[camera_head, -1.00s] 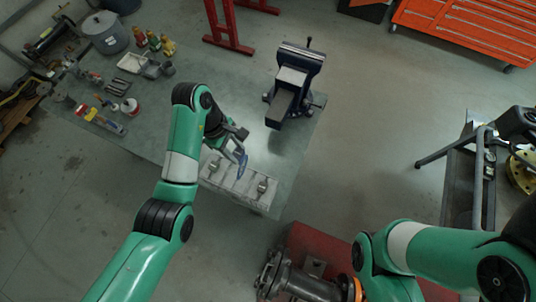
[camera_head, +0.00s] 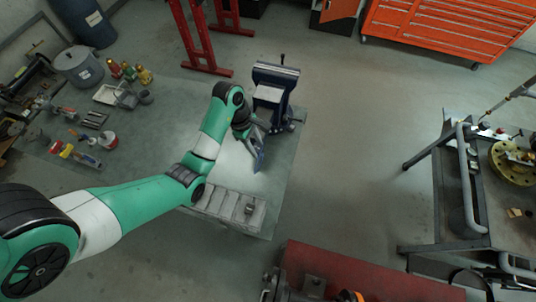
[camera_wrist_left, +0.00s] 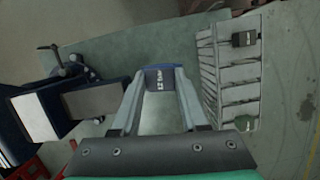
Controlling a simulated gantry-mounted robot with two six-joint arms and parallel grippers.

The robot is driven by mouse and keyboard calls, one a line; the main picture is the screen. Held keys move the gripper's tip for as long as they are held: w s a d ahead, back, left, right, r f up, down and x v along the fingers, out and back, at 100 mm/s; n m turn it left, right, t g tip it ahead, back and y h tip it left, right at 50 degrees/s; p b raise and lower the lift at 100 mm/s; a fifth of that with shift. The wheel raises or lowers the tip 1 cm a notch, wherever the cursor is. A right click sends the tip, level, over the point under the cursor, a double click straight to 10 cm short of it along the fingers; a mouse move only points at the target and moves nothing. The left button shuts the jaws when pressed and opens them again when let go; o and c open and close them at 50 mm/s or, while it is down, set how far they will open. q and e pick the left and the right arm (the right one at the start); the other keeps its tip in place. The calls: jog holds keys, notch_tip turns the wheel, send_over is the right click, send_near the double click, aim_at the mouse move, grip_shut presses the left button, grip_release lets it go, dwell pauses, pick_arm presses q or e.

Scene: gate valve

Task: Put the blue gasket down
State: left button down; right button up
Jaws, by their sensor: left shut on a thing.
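My left gripper (camera_head: 257,143) is shut on the blue gasket (camera_head: 259,160) and holds it above the table, between the vise and the slotted grey rack. In the left wrist view the gasket (camera_wrist_left: 162,76) shows as a blue edge with pale lettering between the fingertips; the rest of it is hidden or seen edge-on. The slotted rack (camera_head: 229,206) lies at the table's front edge. It also shows in the left wrist view (camera_wrist_left: 237,76), to the right of the gripper. My right gripper is out of view.
A blue vise (camera_head: 272,92) stands on the grey table (camera_head: 180,120) just beyond my gripper. Bottles, a pot (camera_head: 79,67) and hand tools crowd the table's left side. A cart (camera_head: 478,205) stands at the right, with open floor between.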

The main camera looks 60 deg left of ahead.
aim_at(258, 158)
pick_arm(q)
jog(key=s+a+f+b, duration=0.1)
jog(key=f+b, duration=0.2)
jog(key=f, duration=0.3)
jog(key=s+a+f+n+b, duration=0.1)
jog(key=s+a+f+b, duration=0.1)
jog(key=f, duration=0.3)
jog(key=shift+s+f+b, duration=0.2)
jog(key=shift+f+b, duration=0.2)
jog(key=shift+f, duration=0.15)
jog(key=shift+c, duration=2.1)
grip_release()
